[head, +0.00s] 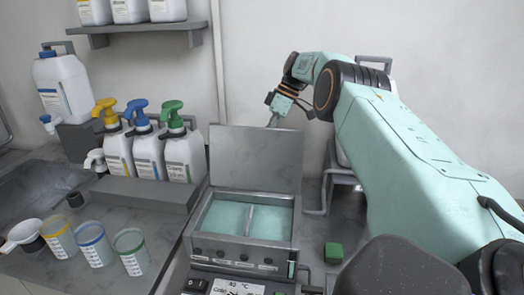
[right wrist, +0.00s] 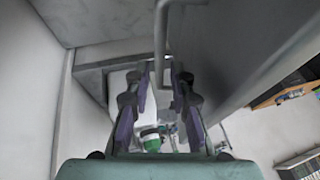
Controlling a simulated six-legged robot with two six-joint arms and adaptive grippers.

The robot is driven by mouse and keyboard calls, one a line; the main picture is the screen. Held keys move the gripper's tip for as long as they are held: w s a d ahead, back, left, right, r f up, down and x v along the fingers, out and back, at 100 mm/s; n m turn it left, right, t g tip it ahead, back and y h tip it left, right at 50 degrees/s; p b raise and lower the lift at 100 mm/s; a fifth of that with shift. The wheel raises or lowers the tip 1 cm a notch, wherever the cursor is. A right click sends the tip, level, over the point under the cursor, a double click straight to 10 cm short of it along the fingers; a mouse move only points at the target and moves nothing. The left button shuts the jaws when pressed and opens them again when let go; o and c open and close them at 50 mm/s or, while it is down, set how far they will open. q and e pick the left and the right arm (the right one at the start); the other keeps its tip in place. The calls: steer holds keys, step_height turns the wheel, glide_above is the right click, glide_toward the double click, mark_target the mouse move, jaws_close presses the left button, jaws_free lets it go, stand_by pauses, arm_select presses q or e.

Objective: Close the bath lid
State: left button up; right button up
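The grey bath (head: 243,253) stands on the counter, with two pale blue-green compartments and a divider. Its flat grey lid (head: 256,158) stands open, upright at the back edge; it also shows as a large grey panel in the right wrist view (right wrist: 235,45). My right gripper (head: 273,119) is at the top edge of the lid, partly hidden behind it. In the right wrist view its two dark fingers (right wrist: 162,88) are spread apart. A grey bar handle (right wrist: 161,42) beside the lid runs into the gap between them; contact cannot be told. My left gripper is out of view.
Pump bottles with yellow, blue and green tops (head: 148,150) stand left of the bath. Cups (head: 93,244) with coloured rims are on the left counter beside a sink (head: 40,185). A green block (head: 333,252) sits right of the bath. A shelf (head: 135,27) hangs above.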

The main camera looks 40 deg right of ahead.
steer(key=shift+a+x, duration=0.2)
steer(key=shift+x, duration=0.8)
steer(key=shift+f, duration=0.15)
steer(key=shift+d+f, duration=0.1)
steer(key=shift+f, duration=0.1)
steer(key=shift+r, duration=0.1)
steer(key=c, duration=0.3)
jaws_close()
